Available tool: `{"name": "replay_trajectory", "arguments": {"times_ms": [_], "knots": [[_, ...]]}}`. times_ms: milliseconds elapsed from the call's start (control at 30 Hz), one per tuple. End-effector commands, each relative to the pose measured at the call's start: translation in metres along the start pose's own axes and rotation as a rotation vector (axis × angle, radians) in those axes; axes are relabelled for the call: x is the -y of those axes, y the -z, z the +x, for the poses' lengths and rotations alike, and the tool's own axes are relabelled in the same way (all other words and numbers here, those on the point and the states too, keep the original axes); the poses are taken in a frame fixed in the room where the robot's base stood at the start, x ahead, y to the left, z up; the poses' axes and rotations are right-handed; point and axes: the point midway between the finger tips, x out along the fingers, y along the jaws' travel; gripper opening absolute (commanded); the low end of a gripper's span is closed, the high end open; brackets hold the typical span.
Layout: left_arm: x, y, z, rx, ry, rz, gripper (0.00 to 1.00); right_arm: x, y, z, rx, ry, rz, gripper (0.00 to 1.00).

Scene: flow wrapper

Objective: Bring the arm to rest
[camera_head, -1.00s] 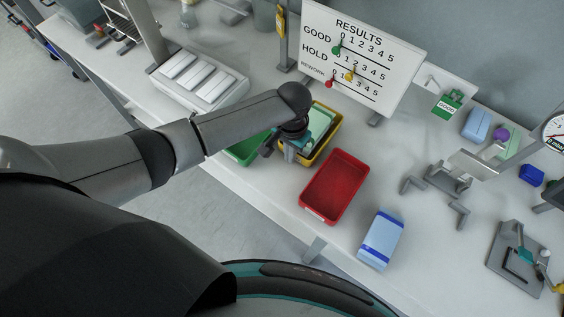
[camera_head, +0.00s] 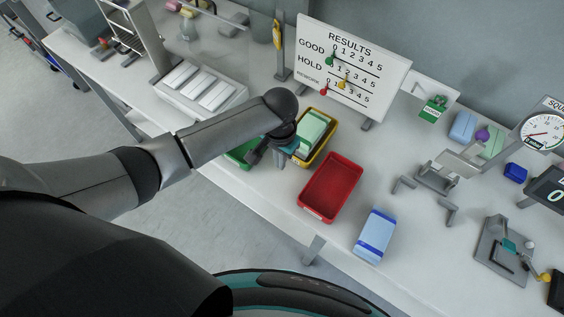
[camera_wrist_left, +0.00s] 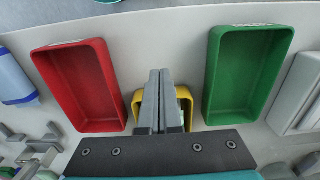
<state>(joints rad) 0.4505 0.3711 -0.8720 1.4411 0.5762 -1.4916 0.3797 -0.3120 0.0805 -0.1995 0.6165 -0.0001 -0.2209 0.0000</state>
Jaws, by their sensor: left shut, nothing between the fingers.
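My left arm reaches in from the left in the head view. Its gripper (camera_head: 281,160) is low over the table by the near left side of the yellow tray (camera_head: 328,151), partly hidden by my wrist. In the left wrist view the two grey fingers (camera_wrist_left: 158,98) are together with nothing between them, in front of the yellow tray (camera_wrist_left: 186,97). The yellow tray holds a pale green pack (camera_head: 312,131). The green tray (camera_head: 240,157) is partly hidden under my arm. It looks empty in the left wrist view (camera_wrist_left: 247,72). My right gripper is not in view.
An empty red tray (camera_head: 330,187) and a blue-and-white pack (camera_head: 375,235) lie to the right. A results board (camera_head: 352,70) stands behind. Metal fixtures (camera_head: 437,180) and a dial gauge (camera_head: 541,127) are farther right. A white rack (camera_head: 202,92) stands at left.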

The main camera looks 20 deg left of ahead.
Motion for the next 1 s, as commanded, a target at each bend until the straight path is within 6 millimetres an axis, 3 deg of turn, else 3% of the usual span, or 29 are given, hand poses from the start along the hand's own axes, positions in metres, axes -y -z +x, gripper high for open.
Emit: {"name": "replay_trajectory", "arguments": {"times_ms": [100,300,700,1000], "knots": [[0.000,0.001,-0.026,-0.003,0.000,0.000,0.00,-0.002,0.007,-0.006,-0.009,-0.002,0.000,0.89],[0.000,0.000,-0.049,-0.001,0.000,-0.001,0.00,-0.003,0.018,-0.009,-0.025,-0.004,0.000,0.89],[-0.002,-0.001,-0.055,-0.002,-0.004,0.002,0.00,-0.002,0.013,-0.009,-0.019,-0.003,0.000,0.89],[-0.053,-0.031,-0.056,-0.112,-0.114,0.052,0.00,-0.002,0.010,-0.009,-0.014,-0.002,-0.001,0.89]]}}
